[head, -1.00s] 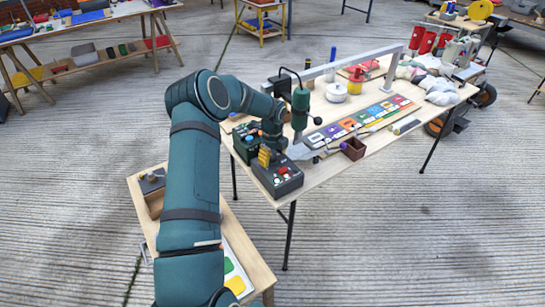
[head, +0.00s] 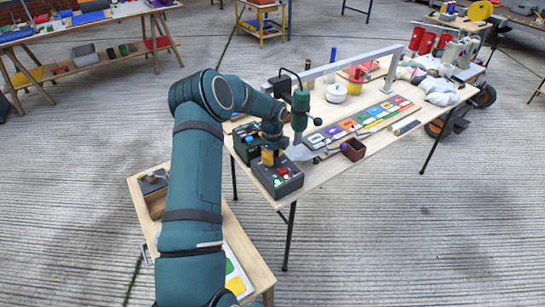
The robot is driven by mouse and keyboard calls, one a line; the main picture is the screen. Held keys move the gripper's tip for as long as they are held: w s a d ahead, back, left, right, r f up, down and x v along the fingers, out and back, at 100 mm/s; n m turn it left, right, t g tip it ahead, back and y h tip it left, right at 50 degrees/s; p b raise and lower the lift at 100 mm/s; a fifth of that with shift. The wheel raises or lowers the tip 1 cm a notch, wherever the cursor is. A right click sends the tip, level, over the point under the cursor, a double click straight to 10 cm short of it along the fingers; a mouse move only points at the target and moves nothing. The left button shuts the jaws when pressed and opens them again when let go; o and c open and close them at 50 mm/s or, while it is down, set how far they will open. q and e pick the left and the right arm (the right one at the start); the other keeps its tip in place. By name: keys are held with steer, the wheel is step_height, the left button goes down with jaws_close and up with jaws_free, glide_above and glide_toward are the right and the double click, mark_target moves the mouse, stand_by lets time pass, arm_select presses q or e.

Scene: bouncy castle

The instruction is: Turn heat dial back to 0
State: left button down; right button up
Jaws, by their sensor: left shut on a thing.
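A dark control box (head: 291,186) with small red, green and white controls on its top sits at the near left corner of the wooden table. My left gripper (head: 268,157), with a yellow part showing at its fingers, points down onto the far left part of this box. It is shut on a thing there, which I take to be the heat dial. The fingers hide the dial, so I cannot read its setting. My right gripper is not in view.
A green heat tool (head: 300,102) hangs on a stand right beside my gripper. The table's front edge is close to the control box.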

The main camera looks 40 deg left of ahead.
arm_select(q)
steer(key=n, duration=1)
steer(key=shift+n, duration=0.4)
steer(key=n, duration=0.5)
steer(key=shift+d, duration=0.1)
steer(key=n, duration=0.6)
steer(key=shift+s+f, duration=0.1)
steer(key=c, duration=0.6)
jaws_free()
step_height(320, 180, up, 12)
